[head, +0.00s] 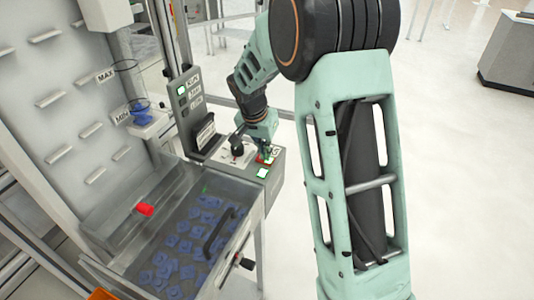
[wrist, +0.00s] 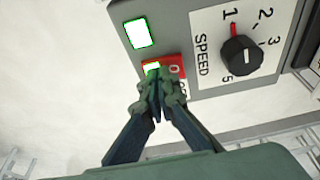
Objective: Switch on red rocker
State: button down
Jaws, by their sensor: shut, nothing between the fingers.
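The red rocker (wrist: 177,67) sits on the grey control panel (wrist: 200,86), with a "0" mark showing on its red part. A lit green patch shows at its other end, right by my fingertips. In the wrist view my gripper (wrist: 153,82) is shut and empty, its fingertips over the green end of the rocker and covering part of it. I cannot tell whether they touch. In the head view my gripper (head: 264,150) is over the red rocker (head: 273,154), which is partly hidden by it.
A lit green square (wrist: 139,33) is beside the rocker. A black speed knob (wrist: 241,56) with a red pointer line is farther along the panel. A clear-covered bin of blue parts (head: 190,235) with a black handle stands in front of the panel. Open floor lies right.

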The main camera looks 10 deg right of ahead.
jog(key=shift+r, duration=0.1)
jog(key=shift+d+r+p, duration=0.1)
jog(key=shift+r+p, duration=0.2)
jog(key=shift+r, duration=0.05)
jog(key=d+v, duration=0.2)
jog(key=v, duration=1)
jog(key=shift+s+d+r+p, duration=0.25)
jog(key=shift+s+r+p, duration=0.15)
jog(key=shift+s+r, duration=0.1)
